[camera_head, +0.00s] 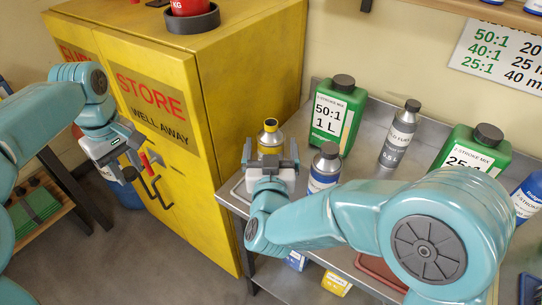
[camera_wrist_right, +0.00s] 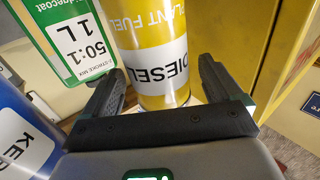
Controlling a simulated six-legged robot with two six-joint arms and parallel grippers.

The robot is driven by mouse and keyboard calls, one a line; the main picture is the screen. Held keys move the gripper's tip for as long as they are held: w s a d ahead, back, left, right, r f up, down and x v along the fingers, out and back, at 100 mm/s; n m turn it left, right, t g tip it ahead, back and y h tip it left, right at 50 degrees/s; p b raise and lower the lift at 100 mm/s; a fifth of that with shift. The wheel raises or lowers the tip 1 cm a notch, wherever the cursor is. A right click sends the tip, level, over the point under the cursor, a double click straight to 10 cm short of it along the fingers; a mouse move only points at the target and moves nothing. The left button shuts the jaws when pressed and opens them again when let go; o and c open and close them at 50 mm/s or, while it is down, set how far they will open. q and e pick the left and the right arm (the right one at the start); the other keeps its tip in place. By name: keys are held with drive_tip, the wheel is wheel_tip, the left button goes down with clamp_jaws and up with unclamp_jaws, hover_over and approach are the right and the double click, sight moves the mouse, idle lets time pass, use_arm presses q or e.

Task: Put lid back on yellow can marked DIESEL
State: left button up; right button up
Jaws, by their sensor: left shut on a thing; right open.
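The yellow can (camera_head: 270,137) stands upright at the left end of the metal bench, with a dark spot at the top of its neck. In the right wrist view the can (camera_wrist_right: 150,40) shows the word DIESEL upside down. My left gripper (camera_head: 127,172) is shut in front of the yellow cupboard, away from the bench. What it holds is too small and dark to make out; I cannot identify a lid.
A grey bottle (camera_head: 399,134) and another green can (camera_head: 470,148) stand further right. The yellow cupboard (camera_head: 225,80) rises to the left, with dark handles and a red part.

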use_arm(q)
drive_tip(key=shift+r, duration=0.15)
use_arm(e)
drive_tip(key=shift+w, duration=0.85)
drive_tip(key=shift+c, duration=0.2)
drive_tip(key=c, duration=1.2)
drive_tip(key=shift+o, duration=0.2)
drive_tip(key=shift+r, duration=0.15)
